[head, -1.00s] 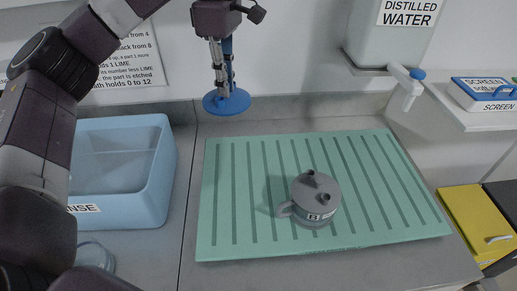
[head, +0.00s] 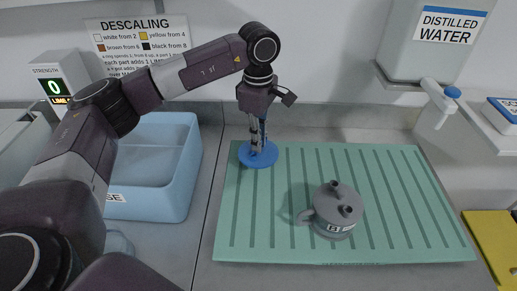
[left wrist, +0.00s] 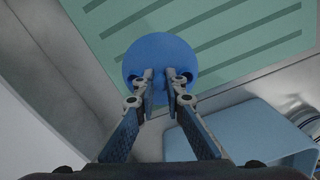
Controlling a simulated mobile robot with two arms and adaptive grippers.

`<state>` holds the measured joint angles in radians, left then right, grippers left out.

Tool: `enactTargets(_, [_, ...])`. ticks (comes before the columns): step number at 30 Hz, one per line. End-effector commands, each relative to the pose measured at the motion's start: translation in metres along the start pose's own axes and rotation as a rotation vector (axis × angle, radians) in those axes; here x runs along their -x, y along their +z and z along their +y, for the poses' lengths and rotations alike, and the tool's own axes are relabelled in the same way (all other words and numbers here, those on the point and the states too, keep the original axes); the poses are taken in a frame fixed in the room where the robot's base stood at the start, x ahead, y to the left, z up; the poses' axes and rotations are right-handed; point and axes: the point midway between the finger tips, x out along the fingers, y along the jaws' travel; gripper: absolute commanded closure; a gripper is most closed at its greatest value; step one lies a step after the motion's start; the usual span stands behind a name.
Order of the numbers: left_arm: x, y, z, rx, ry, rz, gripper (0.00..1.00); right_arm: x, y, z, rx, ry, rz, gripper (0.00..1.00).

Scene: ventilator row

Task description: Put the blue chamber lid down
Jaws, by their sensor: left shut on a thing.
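The blue chamber lid (head: 258,156) is a round blue disc with a stem, at the back left corner of the green ribbed mat (head: 400,235). My left gripper (head: 257,146) points down from above and is shut on the lid's stem. In the left wrist view the lid (left wrist: 160,58) lies flat beyond the fingertips (left wrist: 166,82), over the mat's edge. I cannot tell whether the lid touches the mat. My right gripper is not in view.
A grey lidded pot with a handle and a label (head: 335,210) stands on the mat's middle. A blue rinse basin (head: 180,190) is to the left. A distilled water tank (head: 425,45) with a tap hangs at the back right. The mat's right part is clear.

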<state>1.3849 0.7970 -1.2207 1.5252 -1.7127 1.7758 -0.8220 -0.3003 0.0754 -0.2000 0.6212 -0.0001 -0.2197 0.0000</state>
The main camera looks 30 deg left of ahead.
Motion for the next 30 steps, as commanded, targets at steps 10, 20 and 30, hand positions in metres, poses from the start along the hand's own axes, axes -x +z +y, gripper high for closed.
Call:
enactTargets(10, [-0.039,-0.001,-0.001,0.0,-0.001,0.001,1.0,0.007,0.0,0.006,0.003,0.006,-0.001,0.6])
enactTargets(20, [-0.042,0.0,0.0,0.0,-0.001,0.001,0.87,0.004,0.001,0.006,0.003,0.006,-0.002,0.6])
enactTargets(30, [-0.042,0.0,-0.001,0.0,-0.002,0.001,0.72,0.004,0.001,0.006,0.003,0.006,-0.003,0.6])
